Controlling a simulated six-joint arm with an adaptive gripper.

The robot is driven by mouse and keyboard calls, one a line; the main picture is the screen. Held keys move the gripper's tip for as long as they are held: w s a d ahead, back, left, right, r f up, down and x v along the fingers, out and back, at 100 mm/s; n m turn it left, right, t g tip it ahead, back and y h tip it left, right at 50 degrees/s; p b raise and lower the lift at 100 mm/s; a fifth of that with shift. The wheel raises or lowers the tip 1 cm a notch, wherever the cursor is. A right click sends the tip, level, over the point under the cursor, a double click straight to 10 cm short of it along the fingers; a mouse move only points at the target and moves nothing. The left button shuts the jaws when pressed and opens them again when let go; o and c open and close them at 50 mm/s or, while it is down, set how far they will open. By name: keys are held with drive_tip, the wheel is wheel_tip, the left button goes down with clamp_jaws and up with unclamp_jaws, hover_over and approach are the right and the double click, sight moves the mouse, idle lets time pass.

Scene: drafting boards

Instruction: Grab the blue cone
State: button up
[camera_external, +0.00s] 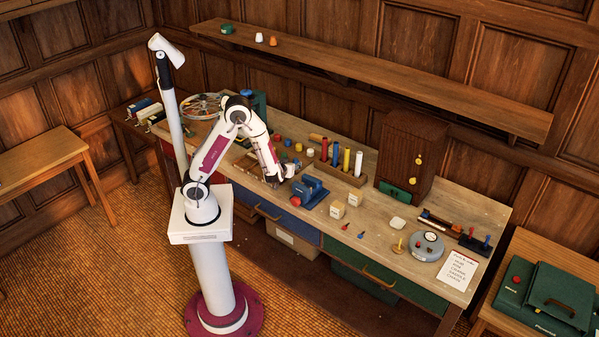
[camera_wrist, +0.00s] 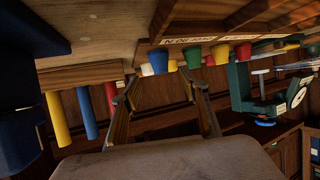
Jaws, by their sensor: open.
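In the wrist view, which is upside down, a blue tapered piece (camera_wrist: 158,62) stands in a row with yellow, green and red ones. It looks like the blue cone, but its exact shape is hard to tell. It lies beyond my open gripper (camera_wrist: 163,92), roughly between the fingertips in the picture and apart from them. Nothing is between the fingers. In the external view my gripper (camera_external: 272,181) is low over the workbench (camera_external: 385,212), left of a blue clamp-like block (camera_external: 312,190). I cannot clearly pick out the blue cone there.
A wooden rack with red, blue, yellow (camera_external: 346,160) and white cylinders stands right of my gripper. Two pale cubes (camera_external: 337,209), a dark wooden cabinet (camera_external: 408,150) and a round grey device (camera_external: 426,246) are further right. A wall shelf (camera_external: 390,80) runs above the bench.

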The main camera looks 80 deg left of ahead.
sight(295, 161)
drive_tip(key=shift+s+a, duration=0.15)
drive_tip(key=shift+x, duration=1.3)
drive_tip(key=shift+x, duration=2.6)
drive_tip(key=c, duration=1.2)
